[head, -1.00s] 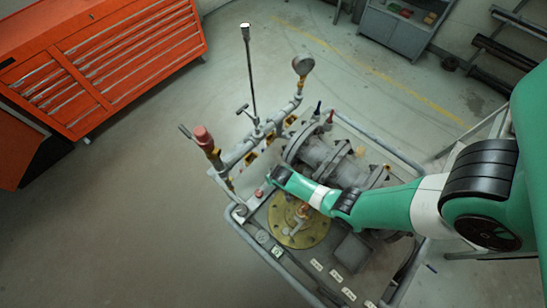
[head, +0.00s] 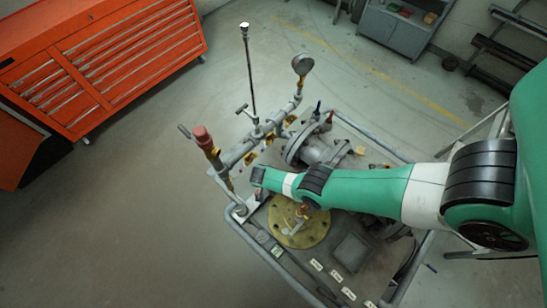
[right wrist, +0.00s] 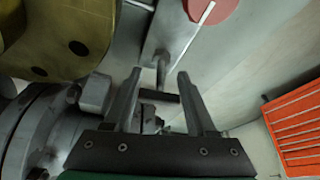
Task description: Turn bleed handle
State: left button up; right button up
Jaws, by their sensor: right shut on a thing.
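In the right wrist view, a short dark bar (right wrist: 164,97), which looks like the bleed handle, lies crosswise between the two fingers of my right gripper (right wrist: 159,78). The gripper is shut on it. A grey stem (right wrist: 162,68) shows just beyond the bar. In the head view my right arm reaches in from the right over the valve skid (head: 351,252). Its wrist hides the fingers and the bar there. My left gripper is in neither current view.
A brass flange (head: 299,226) sits below my forearm; it also shows in the right wrist view (right wrist: 60,38). Upright pipework with a gauge (head: 302,64) and a red-topped fitting (head: 202,136) stands just beyond the wrist. An orange tool cabinet (head: 110,65) is far left.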

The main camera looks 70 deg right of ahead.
jog(key=shift+m, duration=0.5)
jog(key=o, duration=1.4)
jog(key=shift+c, duration=0.2)
jog(key=shift+r, duration=0.1)
jog(key=p+v, duration=1)
jog(key=v, duration=0.1)
jog(key=shift+w+r+p, duration=0.2)
jog(key=shift+r+p, duration=0.1)
